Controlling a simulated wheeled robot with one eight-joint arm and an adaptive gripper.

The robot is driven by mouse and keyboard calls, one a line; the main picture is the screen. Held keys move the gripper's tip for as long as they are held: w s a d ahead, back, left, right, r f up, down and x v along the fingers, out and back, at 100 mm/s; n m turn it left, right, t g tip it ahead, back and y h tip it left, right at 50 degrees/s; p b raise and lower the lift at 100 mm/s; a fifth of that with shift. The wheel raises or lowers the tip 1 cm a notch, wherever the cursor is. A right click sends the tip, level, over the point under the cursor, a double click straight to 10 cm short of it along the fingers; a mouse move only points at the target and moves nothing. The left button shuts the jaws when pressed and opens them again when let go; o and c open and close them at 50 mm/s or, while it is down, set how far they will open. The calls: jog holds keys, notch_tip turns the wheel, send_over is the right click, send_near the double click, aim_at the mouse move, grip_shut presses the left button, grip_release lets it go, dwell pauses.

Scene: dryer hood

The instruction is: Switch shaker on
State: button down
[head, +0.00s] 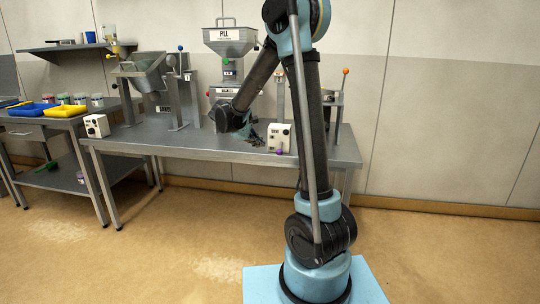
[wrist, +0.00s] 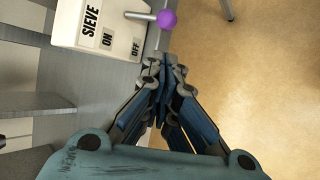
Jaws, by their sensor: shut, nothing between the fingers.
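A white switch box (head: 279,137) stands at the front edge of the metal table. In the wrist view the box (wrist: 85,20) reads SIEVE, with ON and OFF labels. Its lever ends in a purple ball (wrist: 166,19), which lies toward the OFF label's side; the ball (head: 280,151) also shows low on the box in the head view. My gripper (wrist: 165,62) is shut and empty, just below the ball in the wrist picture and apart from it. In the head view my gripper (head: 251,136) is left of the box, its fingers small and dark.
A hopper marked FILL (head: 229,36) stands over the back of the table (head: 200,142). A second white box (head: 97,126) is at the table's left front. A tilted metal bin (head: 143,72) stands behind it. Open floor (head: 180,235) lies in front.

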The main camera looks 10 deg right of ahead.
jog(key=x, duration=1)
jog(key=shift+s+a+r+n+g+y, duration=0.1)
jog(key=shift+r+n+g+y, duration=0.2)
jog(key=shift+g, duration=0.25)
jog(key=shift+s+r+n+g+y, duration=0.1)
jog(key=shift+r+g+y, duration=0.1)
jog(key=shift+r+g, duration=0.3)
dwell(0.6)
jog(key=shift+s+r+g+y, duration=0.15)
jog(key=shift+r+g+y, duration=0.15)
jog(key=shift+r+g, duration=0.65)
jog(key=shift+r, duration=1)
dwell(0.3)
jog(key=shift+r, duration=0.75)
jog(key=w+a+r, duration=0.3)
jog(key=a+r, duration=0.1)
jog(key=r, duration=0.4)
jog(key=shift+w+r, duration=0.25)
jog(key=shift+r, duration=0.05)
